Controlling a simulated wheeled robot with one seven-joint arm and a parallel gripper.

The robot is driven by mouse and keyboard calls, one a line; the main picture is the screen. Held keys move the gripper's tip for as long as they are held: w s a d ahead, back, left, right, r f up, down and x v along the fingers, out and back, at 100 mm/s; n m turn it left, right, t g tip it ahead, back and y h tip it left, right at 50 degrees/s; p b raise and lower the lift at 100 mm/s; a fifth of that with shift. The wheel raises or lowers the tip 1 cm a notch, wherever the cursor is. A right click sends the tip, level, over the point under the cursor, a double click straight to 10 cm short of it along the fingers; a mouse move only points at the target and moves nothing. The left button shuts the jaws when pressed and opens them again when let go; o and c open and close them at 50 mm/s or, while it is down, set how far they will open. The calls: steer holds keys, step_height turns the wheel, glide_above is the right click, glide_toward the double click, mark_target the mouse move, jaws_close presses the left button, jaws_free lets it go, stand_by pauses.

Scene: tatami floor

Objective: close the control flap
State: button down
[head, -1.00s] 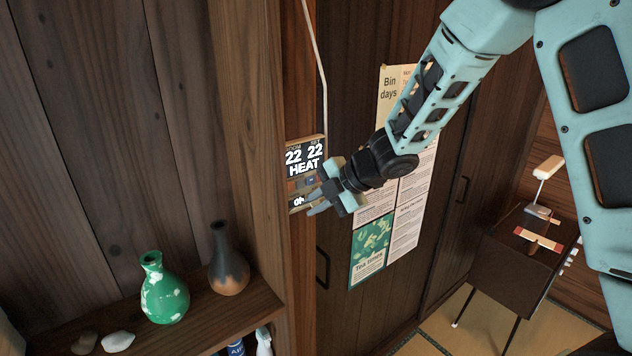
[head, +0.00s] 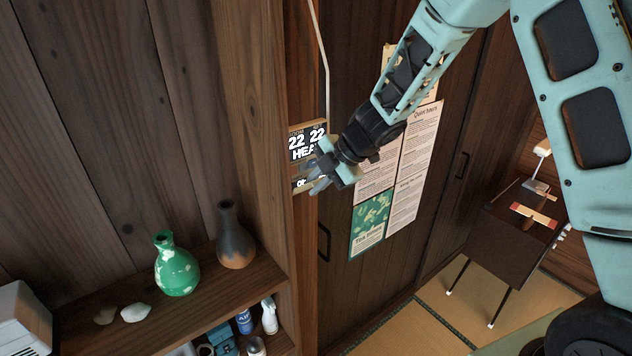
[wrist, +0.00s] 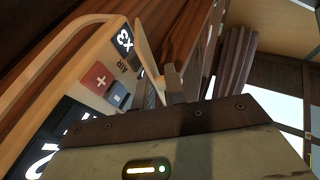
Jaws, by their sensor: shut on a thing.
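The control panel (head: 303,140) is a beige wall unit with a lit display reading 22, 22 and HEAT, partly covered by my gripper (head: 313,180). In the wrist view the panel's beige frame (wrist: 84,35) surrounds a red plus button (wrist: 98,78), a blue button (wrist: 117,99) and a small lit AIR readout. The control flap (wrist: 149,52) shows there as a thin cream plate standing out from the panel, open, with the buttons uncovered. My gripper is shut on the flap near its edge; the exact contact is partly hidden by the gripper body.
Posters (head: 416,165) hang on the dark sliding door right of the panel. A green vase (head: 177,270) and a dark vase (head: 235,240) stand on a shelf at lower left. A small dark table (head: 505,240) stands at the right.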

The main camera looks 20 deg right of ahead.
steer(key=c, duration=1.5)
jaws_free()
steer(key=shift+s+d+f, duration=0.1)
steer(key=shift+s+f, duration=0.1)
steer(key=shift+f, duration=0.05)
steer(key=shift+r, duration=0.1)
steer(key=shift+w+r, duration=0.3)
steer(key=shift+f, duration=0.1)
